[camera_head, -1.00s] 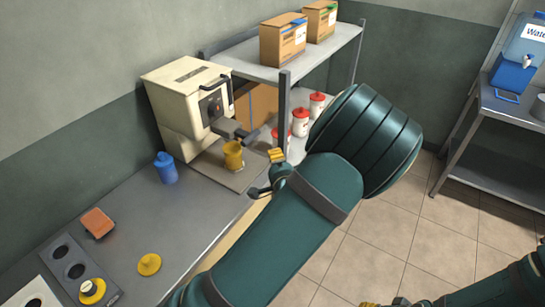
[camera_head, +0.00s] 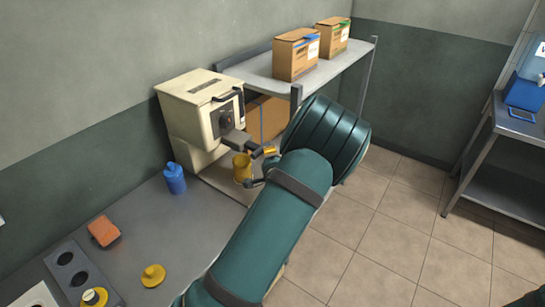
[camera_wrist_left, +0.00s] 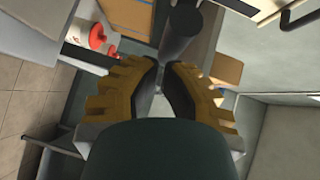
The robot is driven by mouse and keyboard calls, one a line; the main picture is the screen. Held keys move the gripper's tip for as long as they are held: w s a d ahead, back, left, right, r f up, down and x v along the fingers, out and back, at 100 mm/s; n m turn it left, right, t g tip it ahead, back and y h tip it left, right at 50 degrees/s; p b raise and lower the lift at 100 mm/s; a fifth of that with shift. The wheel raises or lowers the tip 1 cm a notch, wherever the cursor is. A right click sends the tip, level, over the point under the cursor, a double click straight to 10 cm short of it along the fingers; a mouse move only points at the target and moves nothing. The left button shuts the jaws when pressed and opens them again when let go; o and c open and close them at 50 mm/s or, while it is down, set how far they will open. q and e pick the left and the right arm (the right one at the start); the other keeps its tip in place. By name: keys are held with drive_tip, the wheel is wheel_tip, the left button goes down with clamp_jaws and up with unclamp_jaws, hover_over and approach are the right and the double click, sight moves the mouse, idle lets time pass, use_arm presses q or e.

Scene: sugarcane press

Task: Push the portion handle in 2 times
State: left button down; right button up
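The cream press (camera_head: 200,105) stands at the back of the counter. In the left wrist view a dark bar, which looks like this handle (camera_wrist_left: 183,35), comes down to the fingertips. My left gripper (camera_wrist_left: 160,70) has its yellow-backed fingers drawn together at the tips, by the bar's end. Whether they touch it is unclear. In the head view my forearm partly hides this gripper. My right gripper is out of view; only a sliver of that arm shows.
A metal shelf (camera_head: 345,62) with cardboard boxes (camera_head: 296,55) stands beside the press. Tiled floor (camera_head: 380,220) lies open to the right.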

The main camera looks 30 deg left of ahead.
sight(260, 151)
use_arm(q)
drive_tip(key=a, duration=0.4)
drive_tip(key=shift+w+a, duration=0.1)
drive_tip(key=shift+w, duration=0.05)
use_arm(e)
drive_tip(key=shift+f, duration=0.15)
